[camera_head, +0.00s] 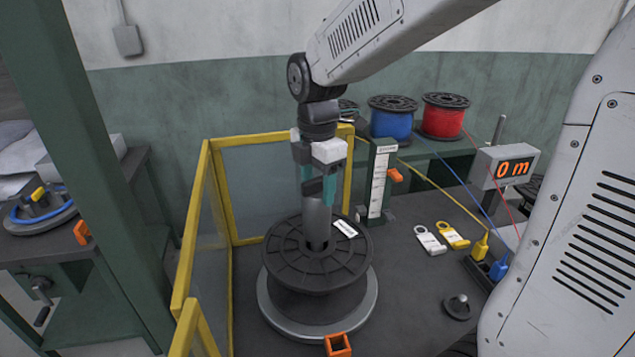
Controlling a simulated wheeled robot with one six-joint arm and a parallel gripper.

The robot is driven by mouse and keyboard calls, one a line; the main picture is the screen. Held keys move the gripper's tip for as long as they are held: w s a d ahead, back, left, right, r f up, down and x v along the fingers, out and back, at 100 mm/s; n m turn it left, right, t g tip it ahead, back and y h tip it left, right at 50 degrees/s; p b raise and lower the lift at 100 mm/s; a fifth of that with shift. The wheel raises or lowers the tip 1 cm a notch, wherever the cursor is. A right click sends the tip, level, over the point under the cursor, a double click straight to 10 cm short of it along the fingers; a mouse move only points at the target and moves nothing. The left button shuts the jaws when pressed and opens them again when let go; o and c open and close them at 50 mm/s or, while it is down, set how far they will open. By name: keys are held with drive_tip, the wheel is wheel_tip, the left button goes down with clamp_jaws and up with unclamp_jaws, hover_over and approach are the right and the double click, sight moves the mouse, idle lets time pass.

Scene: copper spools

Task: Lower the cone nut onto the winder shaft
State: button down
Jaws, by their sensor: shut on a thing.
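My gripper (317,192), with teal fingers, points down above a black spool (290,262) on the winder's round grey base plate (350,322). It is shut on a dark piece, seemingly the cone nut (312,187), mostly hidden by the fingers. The grey winder shaft (318,222) stands upright in the spool's middle, directly below the dark piece. I cannot tell whether the piece touches the shaft top. A white label (345,229) lies on the spool's upper flange.
A yellow-framed guard (208,200) stands close on the left and behind. A green post with a scale (378,182) and orange pointer (396,175) stands right of the gripper. A small dark knobbed disc (457,308), tags (430,240) and a meter display (505,167) are farther right.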

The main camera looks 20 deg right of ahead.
drive_tip(key=shift+f, duration=0.1)
drive_tip(key=shift+f, duration=1.2)
drive_tip(key=shift+c, duration=2.3)
unclamp_jaws()
wheel_tip(320, 180, up, 8)
drive_tip(key=shift+f, duration=0.1)
